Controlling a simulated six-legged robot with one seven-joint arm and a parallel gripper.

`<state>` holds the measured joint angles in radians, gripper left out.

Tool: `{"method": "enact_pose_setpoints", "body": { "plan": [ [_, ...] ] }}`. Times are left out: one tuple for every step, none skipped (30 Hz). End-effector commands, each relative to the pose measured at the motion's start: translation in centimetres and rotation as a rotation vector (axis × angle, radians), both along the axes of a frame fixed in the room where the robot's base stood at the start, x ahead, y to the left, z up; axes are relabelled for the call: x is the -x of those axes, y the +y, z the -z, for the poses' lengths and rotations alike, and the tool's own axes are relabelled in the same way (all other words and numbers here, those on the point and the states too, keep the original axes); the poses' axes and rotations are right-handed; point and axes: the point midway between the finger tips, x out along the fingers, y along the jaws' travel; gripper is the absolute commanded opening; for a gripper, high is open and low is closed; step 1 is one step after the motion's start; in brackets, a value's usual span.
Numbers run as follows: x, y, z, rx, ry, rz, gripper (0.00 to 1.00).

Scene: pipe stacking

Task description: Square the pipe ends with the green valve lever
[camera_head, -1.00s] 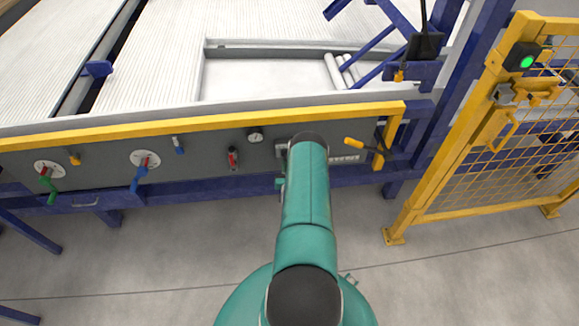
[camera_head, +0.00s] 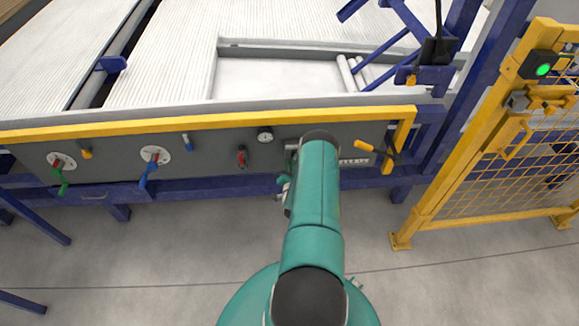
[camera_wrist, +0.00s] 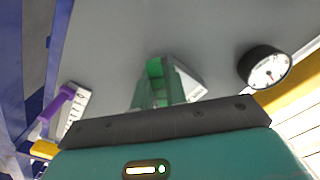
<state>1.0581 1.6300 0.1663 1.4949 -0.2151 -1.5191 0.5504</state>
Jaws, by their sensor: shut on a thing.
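The green valve lever (camera_head: 62,186) hangs from a round white dial at the left end of the grey control panel (camera_head: 215,167). It points down and slightly right. My gripper is well to the right of it, at the panel's right part, mostly hidden behind my arm in the head view. In the wrist view, the green fingers of my gripper (camera_wrist: 160,84) are close together before a small grey block with a pale face (camera_wrist: 190,84). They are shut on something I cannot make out. The pipe ends are not clearly identifiable.
A blue lever (camera_head: 147,172), a red handle (camera_head: 242,156) and a gauge (camera_head: 265,136) line the panel, the gauge also showing in the wrist view (camera_wrist: 265,68). A yellow-handled lever (camera_head: 370,150) is right of my arm. A yellow mesh gate (camera_head: 490,170) bounds the right. Floor in front is clear.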

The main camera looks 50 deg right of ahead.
Motion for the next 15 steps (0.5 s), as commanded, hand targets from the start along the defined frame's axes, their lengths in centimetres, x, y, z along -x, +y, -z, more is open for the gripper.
{"method": "enact_pose_setpoints", "body": {
  "plan": [
    [-0.01, 0.12, 0.02, -0.005, -0.004, -0.001, 0.00],
    [-0.02, 0.12, 0.02, -0.005, -0.004, -0.001, 0.00],
    [-0.03, 0.13, 0.02, -0.005, -0.005, -0.001, 0.00],
    [-0.03, 0.13, 0.02, -0.005, -0.005, -0.001, 0.00],
    [-0.03, 0.13, 0.01, -0.005, -0.005, -0.001, 0.00],
    [-0.04, 0.14, 0.00, -0.005, -0.005, -0.001, 0.00],
    [-0.04, 0.14, 0.00, -0.005, -0.005, -0.001, 0.00],
    [-0.04, 0.14, 0.00, -0.005, -0.005, -0.001, 0.00],
    [-0.05, 0.15, 0.00, -0.005, -0.005, -0.001, 0.00],
    [-0.05, 0.15, 0.00, -0.005, -0.005, -0.001, 0.00],
    [-0.05, 0.15, 0.00, -0.005, -0.005, -0.001, 0.20],
    [-0.06, 0.15, 0.00, -0.005, -0.005, -0.001, 0.27],
    [-0.05, 0.14, 0.00, -0.005, -0.005, -0.001, 0.33],
    [-0.06, 0.13, 0.00, -0.004, -0.004, -0.001, 0.35],
    [-0.05, 0.11, -0.01, -0.004, -0.004, -0.001, 0.35]
  ]
}}
